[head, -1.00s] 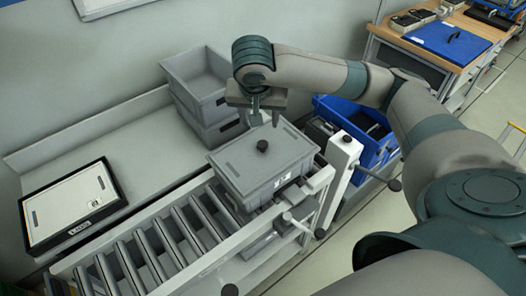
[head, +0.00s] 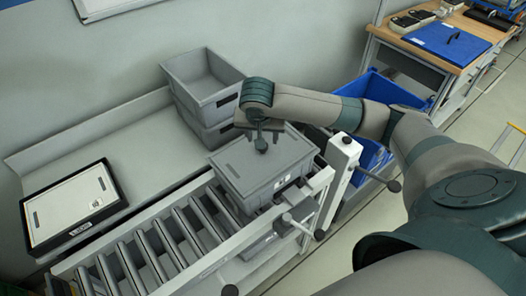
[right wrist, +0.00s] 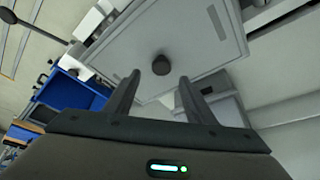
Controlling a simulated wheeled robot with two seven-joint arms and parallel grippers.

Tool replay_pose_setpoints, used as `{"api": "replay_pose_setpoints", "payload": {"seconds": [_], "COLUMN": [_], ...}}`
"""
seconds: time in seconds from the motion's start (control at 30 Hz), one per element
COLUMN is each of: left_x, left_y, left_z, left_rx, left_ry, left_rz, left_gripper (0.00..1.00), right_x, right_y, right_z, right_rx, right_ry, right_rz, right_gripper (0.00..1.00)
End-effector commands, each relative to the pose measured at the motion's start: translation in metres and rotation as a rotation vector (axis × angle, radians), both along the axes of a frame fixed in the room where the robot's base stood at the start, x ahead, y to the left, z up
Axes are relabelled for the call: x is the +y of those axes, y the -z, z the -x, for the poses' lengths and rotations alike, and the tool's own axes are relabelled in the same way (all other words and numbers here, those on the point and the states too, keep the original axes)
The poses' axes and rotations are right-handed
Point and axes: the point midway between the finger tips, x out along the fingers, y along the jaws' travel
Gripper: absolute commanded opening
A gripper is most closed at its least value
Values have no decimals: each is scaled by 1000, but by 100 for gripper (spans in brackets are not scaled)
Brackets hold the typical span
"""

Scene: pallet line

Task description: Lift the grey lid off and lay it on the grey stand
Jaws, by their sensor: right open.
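The grey lid (head: 285,155) lies flat on a grey bin (head: 262,188) at the end of the roller conveyor. A round dark knob (right wrist: 161,64) stands up from the lid's middle. My right gripper (head: 264,138) is right above the lid, pointing down at the knob. In the right wrist view its fingers (right wrist: 158,82) are apart and empty, with the knob just beyond the gap between their tips. A flat, dark-edged stand with a light grey top (head: 72,203) and a label on its front sits on the bench at left. My left gripper is out of view.
Stacked grey bins (head: 203,82) stand on the bench behind the lidded bin. A white post with a dark knob (head: 343,152) is close on the right, with a blue crate (head: 370,92) beyond. Bare bench (head: 140,145) lies between stand and stacked bins.

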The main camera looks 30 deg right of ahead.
Motion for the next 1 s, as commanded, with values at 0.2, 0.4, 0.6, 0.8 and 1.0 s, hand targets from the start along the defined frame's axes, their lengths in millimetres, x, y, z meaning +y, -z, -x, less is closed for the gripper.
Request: {"api": "replay_pose_setpoints", "payload": {"seconds": [0.2, 0.4, 0.6, 0.8, 1.0], "left_x": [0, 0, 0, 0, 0], "left_y": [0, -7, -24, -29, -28], "left_z": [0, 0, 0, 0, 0], "left_rx": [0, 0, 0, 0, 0], "left_ry": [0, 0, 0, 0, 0], "left_rz": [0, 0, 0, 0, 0], "left_gripper": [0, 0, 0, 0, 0], "right_x": [0, -1, -5, -10, -10], "right_y": [0, 5, 25, 46, 49], "right_z": [0, -2, -8, -14, -15], "right_rx": [0, 2, 4, 1, 0], "right_ry": [0, 2, 2, 1, -1], "right_rz": [0, 0, 2, 1, 0], "right_gripper": [50, 50, 50, 50, 50]}}
